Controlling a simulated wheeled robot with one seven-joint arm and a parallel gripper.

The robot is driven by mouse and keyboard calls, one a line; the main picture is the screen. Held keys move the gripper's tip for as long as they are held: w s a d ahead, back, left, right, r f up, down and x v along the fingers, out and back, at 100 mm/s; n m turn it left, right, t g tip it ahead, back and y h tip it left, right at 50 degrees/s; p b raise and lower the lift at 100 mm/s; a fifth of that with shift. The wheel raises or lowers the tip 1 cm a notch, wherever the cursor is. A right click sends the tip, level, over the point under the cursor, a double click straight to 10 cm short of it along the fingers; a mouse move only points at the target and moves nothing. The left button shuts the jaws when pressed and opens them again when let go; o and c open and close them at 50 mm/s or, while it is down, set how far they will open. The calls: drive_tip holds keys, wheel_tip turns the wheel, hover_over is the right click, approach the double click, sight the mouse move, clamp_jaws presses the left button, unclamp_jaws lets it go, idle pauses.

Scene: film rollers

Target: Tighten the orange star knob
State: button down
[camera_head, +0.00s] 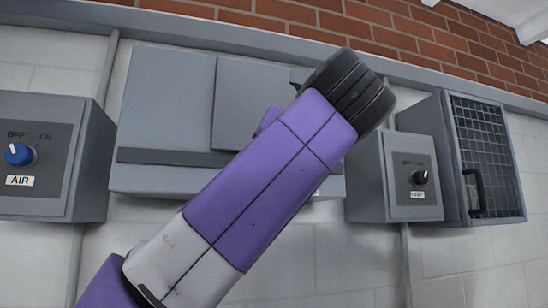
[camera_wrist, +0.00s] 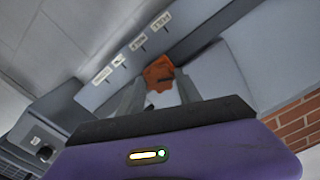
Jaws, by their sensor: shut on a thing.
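The orange star knob (camera_wrist: 159,73) shows in the wrist view, on the grey machine front. My gripper (camera_wrist: 158,86) is shut on it, with one grey finger on each side of the knob. In the head view my purple and white arm crosses the middle of the picture and hides the knob and the gripper's fingers. How far the knob is turned cannot be told.
A grey box with a blue AIR knob (camera_head: 20,154) is at the left. A box with a black knob (camera_head: 420,177) and a mesh-fronted cabinet (camera_head: 484,150) are at the right. A strip with several white labels (camera_wrist: 136,41) runs beside the orange knob.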

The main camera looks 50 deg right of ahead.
drive_tip(key=m, duration=1.2)
drive_tip(key=shift+p, duration=0.3)
drive_tip(key=shift+f, duration=0.1)
drive_tip(key=c, duration=0.8)
unclamp_jaws()
drive_tip(key=shift+s, duration=0.1)
drive_tip(key=b+v, duration=0.2)
drive_tip(key=v, duration=0.5)
drive_tip(key=shift+s+a+b, duration=0.2)
drive_tip(key=shift+s+b, duration=0.1)
